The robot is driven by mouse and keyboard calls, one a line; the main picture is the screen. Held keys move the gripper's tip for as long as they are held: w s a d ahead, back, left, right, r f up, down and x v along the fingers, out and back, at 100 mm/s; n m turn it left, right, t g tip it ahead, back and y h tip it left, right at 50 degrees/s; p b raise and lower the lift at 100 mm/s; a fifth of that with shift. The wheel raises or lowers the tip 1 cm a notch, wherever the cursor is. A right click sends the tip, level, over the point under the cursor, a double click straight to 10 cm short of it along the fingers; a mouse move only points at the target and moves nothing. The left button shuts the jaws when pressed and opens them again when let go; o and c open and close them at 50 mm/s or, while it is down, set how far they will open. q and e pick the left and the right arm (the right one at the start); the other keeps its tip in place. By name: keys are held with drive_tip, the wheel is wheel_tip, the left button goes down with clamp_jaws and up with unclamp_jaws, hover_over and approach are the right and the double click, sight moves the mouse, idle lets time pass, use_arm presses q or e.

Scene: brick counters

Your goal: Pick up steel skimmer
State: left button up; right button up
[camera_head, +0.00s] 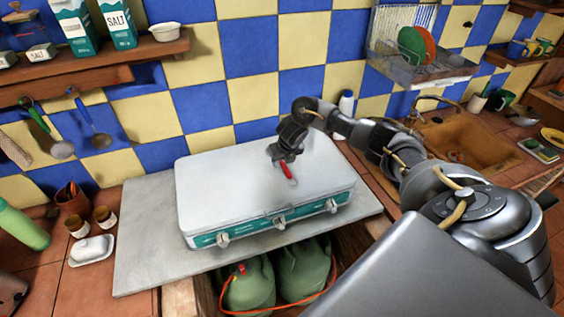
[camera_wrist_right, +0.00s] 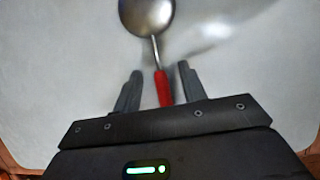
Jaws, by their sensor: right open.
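A steel utensil with a red handle, taken as the steel skimmer (camera_head: 286,169), lies on the white lid of the closed stove case (camera_head: 225,190). In the right wrist view its round, shiny head is at the top and its red handle (camera_wrist_right: 162,88) runs down between the fingers. No holes can be made out in the head. My right gripper (camera_head: 287,154) is open, fingers pointing down over the handle. In the wrist view its fingers (camera_wrist_right: 160,72) stand on either side of the handle with gaps. In the head view the gripper partly hides the utensil. My left gripper is not in view.
The case stands on a grey slab (camera_head: 145,235). Green gas bottles (camera_head: 250,287) with an orange hose are below. Utensils with green and blue handles (camera_head: 88,120) hang from the left shelf (camera_head: 95,80). A dish rack (camera_head: 420,68) and sink (camera_head: 475,140) are right.

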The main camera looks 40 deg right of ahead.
sight(286, 169)
drive_tip(key=shift+c, duration=0.3)
clamp_jaws()
drive_tip(key=shift+r, duration=0.1)
drive_tip(key=shift+w+r, duration=0.1)
drive_tip(key=shift+r, duration=0.55)
drive_tip(key=v, duration=0.5)
drive_tip(key=p+v, duration=0.1)
drive_tip(key=v, duration=0.1)
drive_tip(key=shift+s+a+r, duration=0.15)
drive_tip(key=shift+s+a, duration=0.15)
drive_tip(key=shift+s, duration=0.1)
drive_tip(key=s+a+r, duration=0.4)
drive_tip(key=s, duration=0.5)
drive_tip(key=shift+s+r, duration=0.35)
drive_tip(key=shift+r, duration=0.05)
